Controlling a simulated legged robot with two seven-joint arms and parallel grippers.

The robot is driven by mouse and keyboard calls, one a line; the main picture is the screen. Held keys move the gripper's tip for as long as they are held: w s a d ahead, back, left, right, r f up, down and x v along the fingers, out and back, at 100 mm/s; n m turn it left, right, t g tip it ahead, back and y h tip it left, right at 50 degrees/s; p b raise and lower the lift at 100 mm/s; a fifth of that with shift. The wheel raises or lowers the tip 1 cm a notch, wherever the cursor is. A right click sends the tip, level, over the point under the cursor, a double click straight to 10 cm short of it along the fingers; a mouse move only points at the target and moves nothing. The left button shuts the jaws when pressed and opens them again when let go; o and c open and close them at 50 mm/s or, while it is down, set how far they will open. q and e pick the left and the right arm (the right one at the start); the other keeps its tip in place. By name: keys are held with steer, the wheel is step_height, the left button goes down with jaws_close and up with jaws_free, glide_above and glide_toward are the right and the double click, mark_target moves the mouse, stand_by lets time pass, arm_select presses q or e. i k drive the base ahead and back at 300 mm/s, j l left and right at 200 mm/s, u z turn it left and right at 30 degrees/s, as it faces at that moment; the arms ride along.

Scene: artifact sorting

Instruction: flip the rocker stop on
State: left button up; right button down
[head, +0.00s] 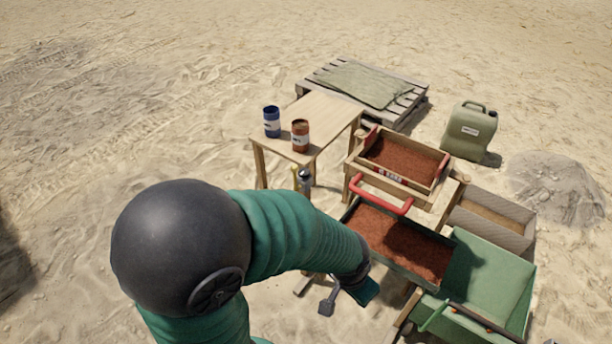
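The rocker is a wooden frame with an upper sieve box (443,172) of red-brown soil and a lower tray (447,252) of the same soil. A red bar handle (381,196) spans the near side between them. A small red and white part (388,174) sits on the upper box's near face; I cannot tell whether it is the stop or how it is set. My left arm reaches across the lower middle, and its gripper (362,290) is beside the lower tray's near left side. Its fingers are too unclear to read. My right gripper is out of view.
A wooden table (325,110) holds a blue can (271,122) and a rust-red can (300,136). A green wheelbarrow-like bin (490,275) and a cardboard-coloured box (495,215) stand right of the rocker. A pallet (410,105) and jerrycan (470,131) stand behind. Open sand lies left.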

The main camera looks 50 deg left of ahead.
mark_target(293, 168)
steer(key=u, duration=1.65)
